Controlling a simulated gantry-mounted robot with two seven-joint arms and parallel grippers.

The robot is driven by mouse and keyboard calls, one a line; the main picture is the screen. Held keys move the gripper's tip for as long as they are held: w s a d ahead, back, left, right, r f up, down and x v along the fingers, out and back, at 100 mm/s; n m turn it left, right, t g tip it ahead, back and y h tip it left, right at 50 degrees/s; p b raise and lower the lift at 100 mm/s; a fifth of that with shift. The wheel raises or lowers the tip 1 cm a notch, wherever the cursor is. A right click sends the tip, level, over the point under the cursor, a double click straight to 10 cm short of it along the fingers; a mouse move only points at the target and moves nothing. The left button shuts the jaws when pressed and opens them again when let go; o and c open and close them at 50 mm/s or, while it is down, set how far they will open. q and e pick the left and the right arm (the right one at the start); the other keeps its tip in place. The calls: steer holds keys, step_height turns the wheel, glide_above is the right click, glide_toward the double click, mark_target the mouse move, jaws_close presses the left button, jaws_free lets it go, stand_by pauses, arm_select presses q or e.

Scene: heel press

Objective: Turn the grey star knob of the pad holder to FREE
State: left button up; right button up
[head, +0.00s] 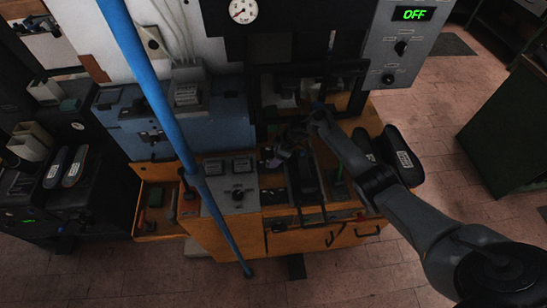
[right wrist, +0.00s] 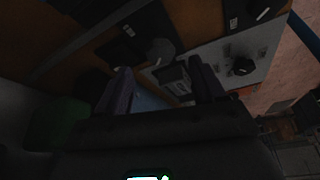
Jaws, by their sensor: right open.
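A round dark grey knob (right wrist: 160,51), which looks like the star knob, stands beside a black plate with a small white label (right wrist: 129,31) in the right wrist view. Its pointer and the lettering are too dark to read. My right gripper (right wrist: 162,86) is open, with one finger on each side of the view. The knob shows beyond the gap between the fingers, apart from them. In the head view my right gripper (head: 284,148) is over the back of the wooden bench, and it and the dark shade hide the knob there. My left gripper is not in view.
A grey panel with a black knob (head: 238,194) lies left of the gripper; it also shows in the right wrist view (right wrist: 243,67). A blue pole (head: 172,115) slants across the front left. Dark shoes (head: 402,155) stand at the bench's right. A display (head: 414,14) reads OFF.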

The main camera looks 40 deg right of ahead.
steer(key=shift+v, duration=1.45)
